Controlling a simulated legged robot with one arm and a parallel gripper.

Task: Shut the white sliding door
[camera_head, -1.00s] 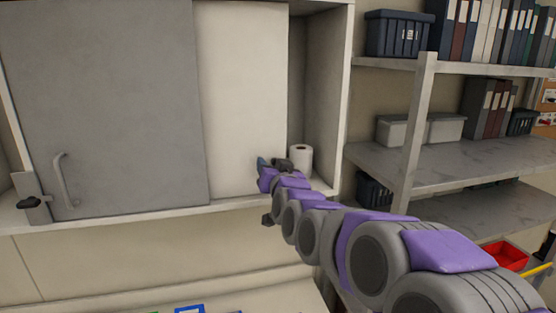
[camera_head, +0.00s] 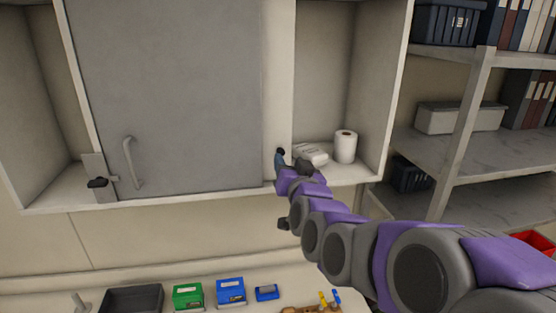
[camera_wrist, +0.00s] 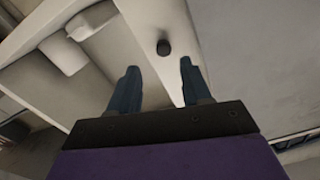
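The white sliding door (camera_head: 277,85) shows as a narrow strip to the right of the grey door (camera_head: 165,90), with the rest of it hidden behind the grey door. To its right the cabinet is open. A dark round knob (camera_head: 281,152) sits low on the white door. In the wrist view the white door (camera_wrist: 153,18) carries the knob (camera_wrist: 163,47) just beyond my fingertips. My gripper (camera_wrist: 160,66) is open, with its two blue fingers apart and nothing between them. In the head view my gripper (camera_head: 280,163) is in front of the door's lower part.
A paper roll (camera_head: 345,147) and a white pack (camera_head: 311,154) stand in the open right compartment. The grey door has a handle (camera_head: 131,163) and a latch (camera_head: 98,182). A metal shelf (camera_head: 465,135) stands at right. Boxes, one green (camera_head: 188,296), lie on the bench below.

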